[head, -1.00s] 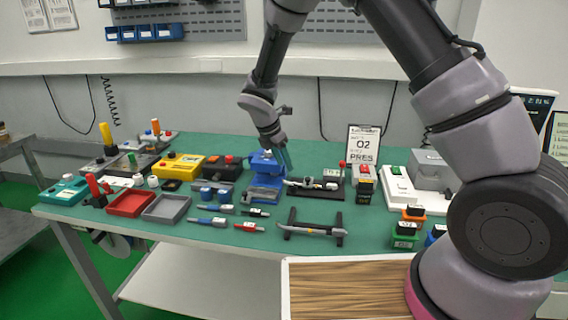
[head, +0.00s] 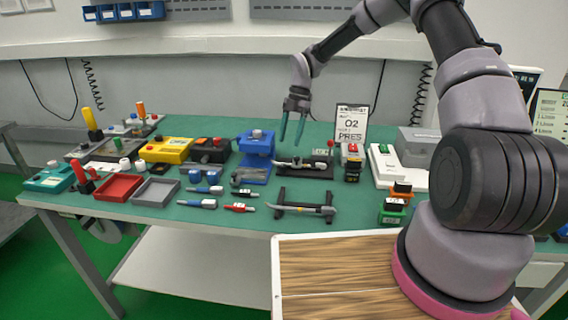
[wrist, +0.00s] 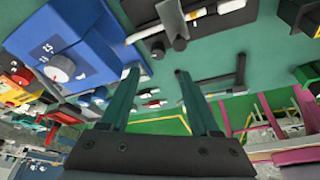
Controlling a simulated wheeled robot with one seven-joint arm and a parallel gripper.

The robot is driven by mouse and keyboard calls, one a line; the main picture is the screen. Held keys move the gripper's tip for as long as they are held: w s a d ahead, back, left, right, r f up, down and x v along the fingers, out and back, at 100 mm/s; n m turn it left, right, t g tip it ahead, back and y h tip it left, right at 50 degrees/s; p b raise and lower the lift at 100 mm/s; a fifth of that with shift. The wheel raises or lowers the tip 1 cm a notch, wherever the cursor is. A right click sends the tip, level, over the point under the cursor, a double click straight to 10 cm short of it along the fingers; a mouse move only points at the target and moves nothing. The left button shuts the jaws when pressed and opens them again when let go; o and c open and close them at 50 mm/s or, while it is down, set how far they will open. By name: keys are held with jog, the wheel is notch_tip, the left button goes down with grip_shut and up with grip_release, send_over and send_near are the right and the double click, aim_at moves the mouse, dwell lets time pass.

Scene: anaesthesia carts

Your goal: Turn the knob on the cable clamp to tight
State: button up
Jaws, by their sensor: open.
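My gripper (head: 290,143) is open and empty, its two teal fingers pointing down over the bench. In the wrist view its fingertips (wrist: 157,74) are apart with nothing between them. A blue device (head: 256,156) stands left of the fingers. In the wrist view it has a white round knob (wrist: 60,69) beside printed marks. I cannot tell for sure which of the two is the cable clamp. No tight mark is readable.
A black rack (head: 305,208) with a grey tool lies near the front edge. A yellow box (head: 166,150), red tray (head: 119,187) and grey tray (head: 156,191) are to the left.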

aim_at(284, 165)
jog(key=shift+y, duration=0.4)
jog(key=x, duration=0.9)
jog(key=shift+d+f, duration=0.1)
jog(key=shift+f, duration=0.3)
grip_shut()
